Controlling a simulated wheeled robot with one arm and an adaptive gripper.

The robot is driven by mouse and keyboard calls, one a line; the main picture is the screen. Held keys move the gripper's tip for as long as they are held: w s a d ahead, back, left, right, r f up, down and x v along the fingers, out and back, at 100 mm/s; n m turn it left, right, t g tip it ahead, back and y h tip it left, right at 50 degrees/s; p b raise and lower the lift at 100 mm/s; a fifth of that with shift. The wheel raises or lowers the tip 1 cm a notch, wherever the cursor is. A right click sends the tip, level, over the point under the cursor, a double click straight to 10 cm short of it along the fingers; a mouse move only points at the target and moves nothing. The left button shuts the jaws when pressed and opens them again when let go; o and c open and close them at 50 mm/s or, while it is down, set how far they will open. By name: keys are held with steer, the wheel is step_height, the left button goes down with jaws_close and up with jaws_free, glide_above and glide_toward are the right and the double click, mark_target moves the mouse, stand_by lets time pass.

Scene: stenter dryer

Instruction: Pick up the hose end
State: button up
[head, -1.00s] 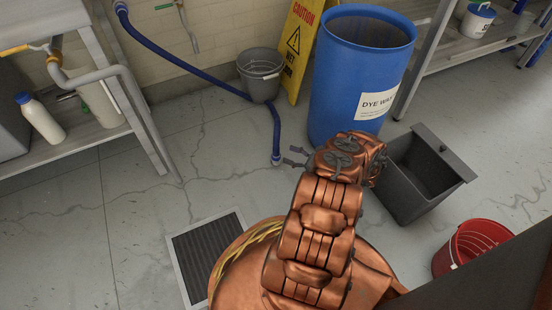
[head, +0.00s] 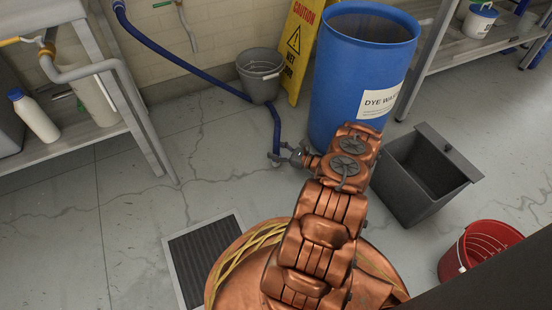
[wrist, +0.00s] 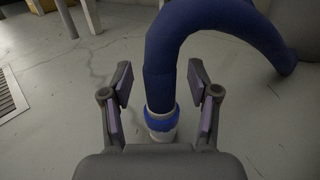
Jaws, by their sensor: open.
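The blue hose (head: 190,62) comes down the wall at the left and runs along the floor past the grey bucket. Its hose end (wrist: 160,122) has a blue collar and a pale tip, and shows between my gripper's fingers in the wrist view. My gripper (wrist: 159,98) is open, with one finger on each side of the hose end and a gap on the left. The right finger is close to the hose; I cannot tell whether it touches. In the head view my gripper (head: 286,156) is at the hose end and partly hides it.
A grey bucket (head: 260,82), a yellow caution sign (head: 297,45) and a blue dye drum (head: 350,75) stand behind the hose end. A grey open bin (head: 405,185) and a red bucket (head: 465,255) are at right.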

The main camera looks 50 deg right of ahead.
jaws_close()
stand_by(0.3)
steer(key=shift+r, duration=0.15)
